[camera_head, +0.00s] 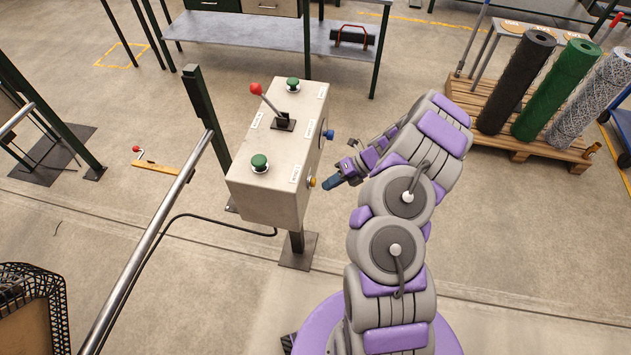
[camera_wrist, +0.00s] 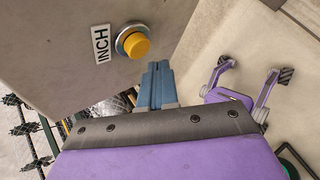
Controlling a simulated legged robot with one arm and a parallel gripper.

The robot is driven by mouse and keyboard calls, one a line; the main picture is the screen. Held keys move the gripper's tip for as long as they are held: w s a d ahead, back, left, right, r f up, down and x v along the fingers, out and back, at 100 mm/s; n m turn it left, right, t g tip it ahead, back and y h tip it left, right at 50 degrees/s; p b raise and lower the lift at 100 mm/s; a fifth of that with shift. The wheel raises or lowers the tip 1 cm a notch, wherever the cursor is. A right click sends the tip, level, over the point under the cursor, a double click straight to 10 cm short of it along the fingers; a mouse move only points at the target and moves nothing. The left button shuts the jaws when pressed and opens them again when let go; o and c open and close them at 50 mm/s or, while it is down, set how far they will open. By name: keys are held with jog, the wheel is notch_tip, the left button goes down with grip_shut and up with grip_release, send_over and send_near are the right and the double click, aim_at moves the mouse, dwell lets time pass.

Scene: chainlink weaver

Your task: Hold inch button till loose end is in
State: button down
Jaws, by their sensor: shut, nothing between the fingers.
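The yellow inch button (camera_wrist: 136,45) sits in a metal ring on the side of the grey control box, beside a label reading INCH. In the head view the button (camera_head: 312,182) is low on the box's right side. My gripper (camera_head: 327,185) is shut and empty, just right of the button. In the wrist view its blue fingertips (camera_wrist: 157,66) are together, below and right of the button, with a small gap visible in the picture. The control box (camera_head: 262,195) stands on a post. The loose end cannot be made out in either view.
The box also carries two green buttons (camera_head: 260,162), a red-knobbed lever (camera_head: 256,89) and a blue knob (camera_head: 328,134). A metal rail (camera_head: 150,240) runs at left. Mesh rolls stand on a pallet (camera_head: 530,150) at right.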

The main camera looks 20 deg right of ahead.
jog(key=shift+s+d+p, duration=0.65)
jog(key=shift+d+p, duration=0.1)
jog(key=shift+d, duration=0.25)
jog(key=shift+s+d+p, duration=0.6)
jog(key=shift+d+p, duration=0.1)
jog(key=shift+d, duration=0.25)
